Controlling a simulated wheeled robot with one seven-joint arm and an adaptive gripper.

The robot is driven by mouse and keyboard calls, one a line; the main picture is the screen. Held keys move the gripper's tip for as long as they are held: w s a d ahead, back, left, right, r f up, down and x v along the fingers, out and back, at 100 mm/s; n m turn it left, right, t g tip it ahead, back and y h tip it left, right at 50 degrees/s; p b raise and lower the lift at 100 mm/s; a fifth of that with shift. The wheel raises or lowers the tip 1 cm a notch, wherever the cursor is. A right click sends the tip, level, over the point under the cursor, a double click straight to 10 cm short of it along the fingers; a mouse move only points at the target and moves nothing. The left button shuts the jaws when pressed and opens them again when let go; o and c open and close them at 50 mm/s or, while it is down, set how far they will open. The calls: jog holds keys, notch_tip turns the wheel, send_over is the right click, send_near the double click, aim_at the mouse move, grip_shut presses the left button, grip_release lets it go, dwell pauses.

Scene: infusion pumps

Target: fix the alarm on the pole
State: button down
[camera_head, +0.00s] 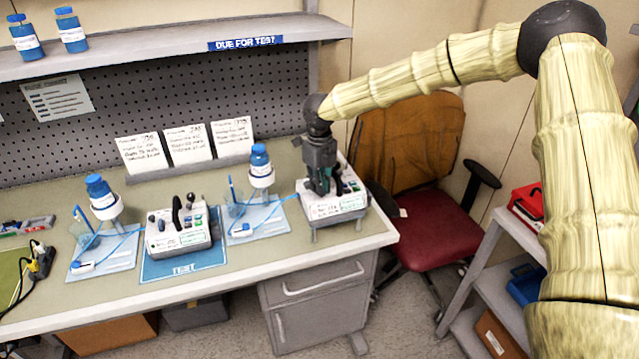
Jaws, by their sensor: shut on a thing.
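My gripper (322,190) points down over a white pump (337,207) at the right end of the bench and is shut on it, seemingly by its top handle, which the jaws hide. This pump has green buttons and a handwritten label, with short legs below its front edge. I cannot tell if it is resting on the bench or slightly raised. A second white pump (180,232), with a black upright handle and coloured buttons, sits on the blue TEST mat (185,268). I cannot make out a pole or a lit alarm.
Blue-capped bottles stand on stands at the left (103,197) and middle (261,167), with blue tubing on pale mats. Three cards (185,146) lean at the back. A DUE FOR TEST shelf (180,45) overhangs. A red chair (425,230) and shelving (480,275) are right of the bench.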

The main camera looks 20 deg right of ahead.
jog(key=shift+d+f+m, duration=0.1)
jog(key=shift+m, duration=2.1)
jog(key=c, duration=1.8)
grip_release()
